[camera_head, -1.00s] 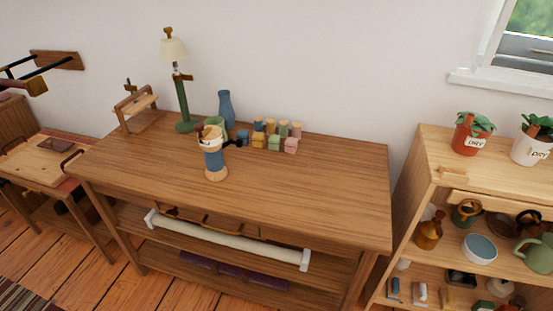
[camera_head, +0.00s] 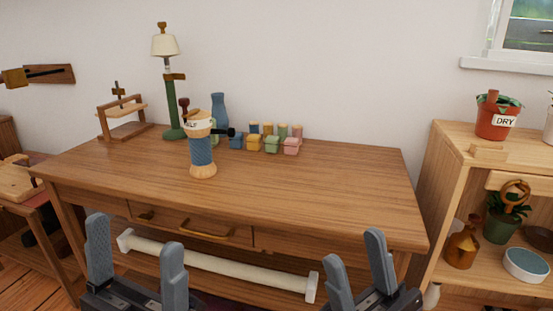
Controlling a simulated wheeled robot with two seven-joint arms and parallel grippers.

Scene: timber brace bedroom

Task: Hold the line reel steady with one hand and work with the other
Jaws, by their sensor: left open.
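The line reel (camera_head: 201,152) stands upright on the wooden table (camera_head: 310,185), left of the middle. It has a blue wound middle, a pale wooden base and top, a partly legible label, and a dark handle sticking out to the right. My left gripper (camera_head: 135,248) is open and empty in front of the table, below and nearer than the reel. My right gripper (camera_head: 357,258) is open and empty, further right in front of the table. Neither touches the reel.
Behind the reel stand a blue vase (camera_head: 219,112), a lamp (camera_head: 166,47) and small coloured blocks (camera_head: 272,145). A wooden stand (camera_head: 123,118) is at the back left. A white bar (camera_head: 215,266) runs below the drawers. The table's right half is clear.

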